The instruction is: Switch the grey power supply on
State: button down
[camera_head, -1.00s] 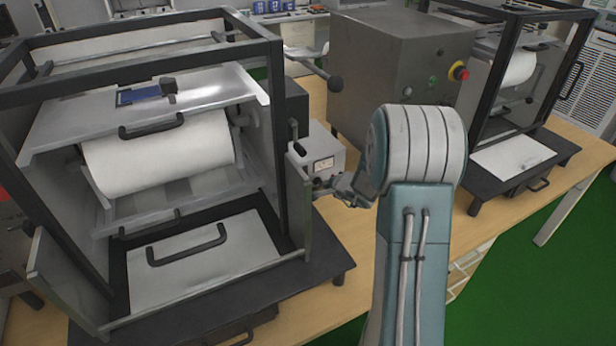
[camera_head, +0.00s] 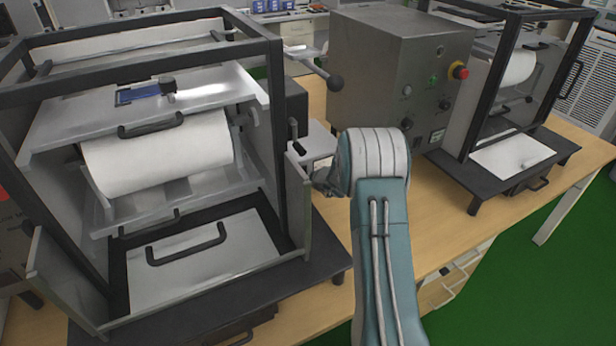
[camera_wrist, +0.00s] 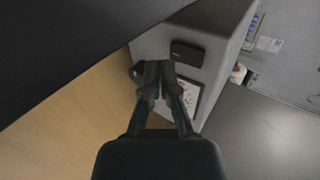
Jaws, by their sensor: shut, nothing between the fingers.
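The grey power supply (camera_head: 316,140) is a small box on the bench between the left test machine and the large grey cabinet. My arm hides much of its front in the head view. In the wrist view the power supply (camera_wrist: 212,42) shows tilted, with a dark rectangular part (camera_wrist: 187,53), probably its switch, a white meter (camera_wrist: 188,96) and a dark round knob (camera_wrist: 137,74). My gripper (camera_wrist: 154,68) is shut and empty in front of this face, beside the knob and left of the dark rectangle. I cannot tell whether it touches. My gripper (camera_head: 326,180) is mostly hidden in the head view.
The left test machine (camera_head: 283,180), a dark frame with a white roller, stands close to my gripper. The large grey cabinet (camera_head: 385,75) with a red button (camera_head: 460,71) stands behind my arm. Bare wooden bench (camera_head: 440,205) lies to the right.

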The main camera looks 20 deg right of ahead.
jog(key=shift+w+f, duration=0.15)
jog(key=shift+w, duration=0.75)
jog(key=shift+w, duration=0.15)
jog(key=shift+r, duration=0.8)
